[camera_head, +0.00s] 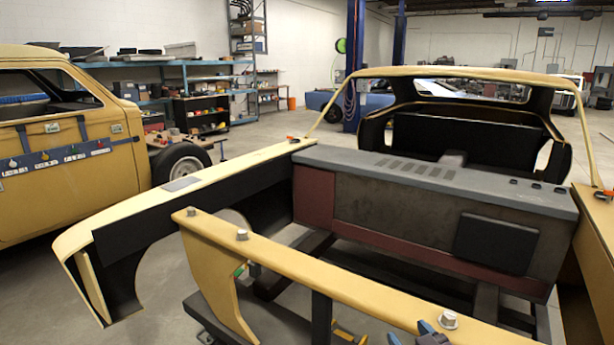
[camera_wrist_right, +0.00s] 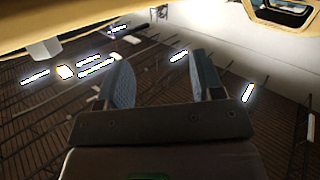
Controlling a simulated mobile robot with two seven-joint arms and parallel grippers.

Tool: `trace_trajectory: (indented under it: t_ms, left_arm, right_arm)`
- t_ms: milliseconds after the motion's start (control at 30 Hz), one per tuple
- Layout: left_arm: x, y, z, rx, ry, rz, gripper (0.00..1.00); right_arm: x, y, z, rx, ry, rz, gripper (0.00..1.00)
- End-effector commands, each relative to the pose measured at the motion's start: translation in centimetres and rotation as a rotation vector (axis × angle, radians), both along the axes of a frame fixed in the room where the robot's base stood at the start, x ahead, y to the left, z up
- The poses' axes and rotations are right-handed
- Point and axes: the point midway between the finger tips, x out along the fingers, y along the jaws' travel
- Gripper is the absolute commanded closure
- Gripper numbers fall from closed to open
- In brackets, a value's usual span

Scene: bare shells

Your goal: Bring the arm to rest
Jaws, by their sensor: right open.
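My left gripper is not seen in either view.
The yellow crossbar (camera_head: 330,282) with bolts runs close in front. Behind it are the shell's left fender (camera_head: 170,195), grey firewall (camera_head: 400,215) and windshield frame (camera_head: 455,72). A yellow truck body (camera_head: 60,150) stands left. Concrete floor (camera_head: 235,165) is open between them.

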Motion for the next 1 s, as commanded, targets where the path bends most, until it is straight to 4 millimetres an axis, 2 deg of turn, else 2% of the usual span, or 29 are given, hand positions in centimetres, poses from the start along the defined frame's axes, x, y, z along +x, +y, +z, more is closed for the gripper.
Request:
trace_trajectory:
  t_ms: [33,167,400,500,600,767,1000]
  left_arm:
    - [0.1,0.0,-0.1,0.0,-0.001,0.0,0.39]
    - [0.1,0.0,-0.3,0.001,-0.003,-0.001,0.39]
    - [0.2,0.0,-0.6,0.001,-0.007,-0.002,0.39]
    - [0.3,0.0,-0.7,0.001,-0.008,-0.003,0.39]
    - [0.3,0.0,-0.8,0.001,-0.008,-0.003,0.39]
    - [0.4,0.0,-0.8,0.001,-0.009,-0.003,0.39]
    - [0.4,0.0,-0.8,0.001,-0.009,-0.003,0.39]
  right_arm:
    - [-1.7,-0.9,-1.9,-0.005,0.016,-0.026,0.39]
    - [-5.9,-2.9,-6.0,-0.004,0.074,-0.09,0.39]
    - [-15.1,-6.0,-13.8,0.017,0.261,-0.206,0.39]
    - [-18.5,-6.7,-16.2,0.025,0.329,-0.239,0.39]
    - [-21.0,-6.9,-17.8,0.029,0.378,-0.259,0.39]
    - [-22.8,-7.2,-18.9,0.029,0.414,-0.27,0.39]
    - [-22.9,-7.2,-18.9,0.028,0.415,-0.27,0.39]
